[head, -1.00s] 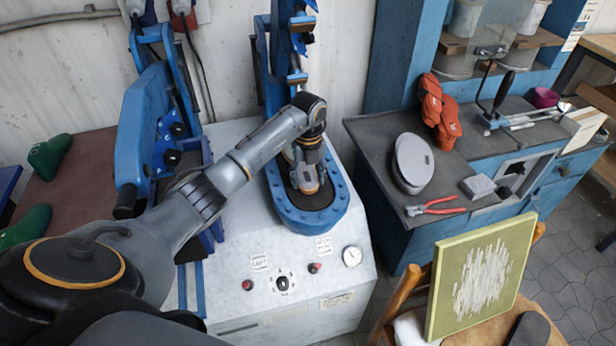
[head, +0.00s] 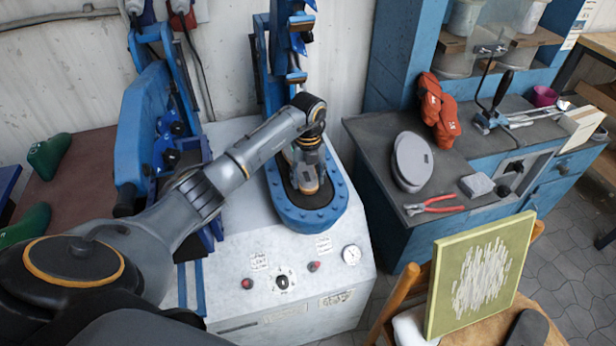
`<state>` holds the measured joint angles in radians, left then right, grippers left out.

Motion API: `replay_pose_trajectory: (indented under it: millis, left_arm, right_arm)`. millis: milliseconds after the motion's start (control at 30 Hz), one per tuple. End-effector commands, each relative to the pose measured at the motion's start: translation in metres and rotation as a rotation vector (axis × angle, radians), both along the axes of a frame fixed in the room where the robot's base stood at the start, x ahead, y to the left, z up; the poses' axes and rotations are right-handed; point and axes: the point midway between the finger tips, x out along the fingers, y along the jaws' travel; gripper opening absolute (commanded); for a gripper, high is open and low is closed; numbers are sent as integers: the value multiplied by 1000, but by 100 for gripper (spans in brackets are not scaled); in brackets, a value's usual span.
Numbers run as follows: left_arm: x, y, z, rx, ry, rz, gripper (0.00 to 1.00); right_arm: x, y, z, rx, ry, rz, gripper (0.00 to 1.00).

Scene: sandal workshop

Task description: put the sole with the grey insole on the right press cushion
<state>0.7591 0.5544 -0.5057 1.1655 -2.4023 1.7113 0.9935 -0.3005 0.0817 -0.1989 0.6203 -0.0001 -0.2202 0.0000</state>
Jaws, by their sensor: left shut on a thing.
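The right press cushion (head: 290,212) is a dark oval pad inside a thick blue rim on the grey press. My left gripper (head: 308,188) points down over the middle of this cushion, its fingers close to the dark surface. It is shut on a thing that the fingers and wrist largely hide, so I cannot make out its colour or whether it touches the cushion. An oval piece with a light grey top and a darker edge (head: 412,160) lies on the dark bench to the right. I cannot tell whether it is a single sole or a stack. My right gripper is not in view.
The blue left press arm (head: 150,130) stands beside my forearm. Red pliers (head: 435,205), a grey block (head: 477,186) and orange gloves (head: 438,108) lie on the bench. A chair holds a green framed panel (head: 480,275).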

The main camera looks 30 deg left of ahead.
Motion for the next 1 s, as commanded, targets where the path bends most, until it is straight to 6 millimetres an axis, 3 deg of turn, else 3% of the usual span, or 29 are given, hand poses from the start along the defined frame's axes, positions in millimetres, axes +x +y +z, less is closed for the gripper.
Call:
replay_pose_trajectory:
  millis: [367, 400, 533, 867, 1000]
  left_arm:
    - [0, 0, -5, 0, -1, 0, 28]
    - [0, 0, -5, 1, -2, 0, 57]
    - [0, 0, -4, 0, -1, 0, 82]
    - [0, 0, -3, 1, -1, 0, 82]
    - [1, 1, 11, 2, -4, 1, 82]
  right_arm:
    - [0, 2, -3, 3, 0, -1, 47]
    - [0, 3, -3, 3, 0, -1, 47]
    - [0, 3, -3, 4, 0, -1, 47]
    - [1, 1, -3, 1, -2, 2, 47]
    - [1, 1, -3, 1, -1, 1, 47]
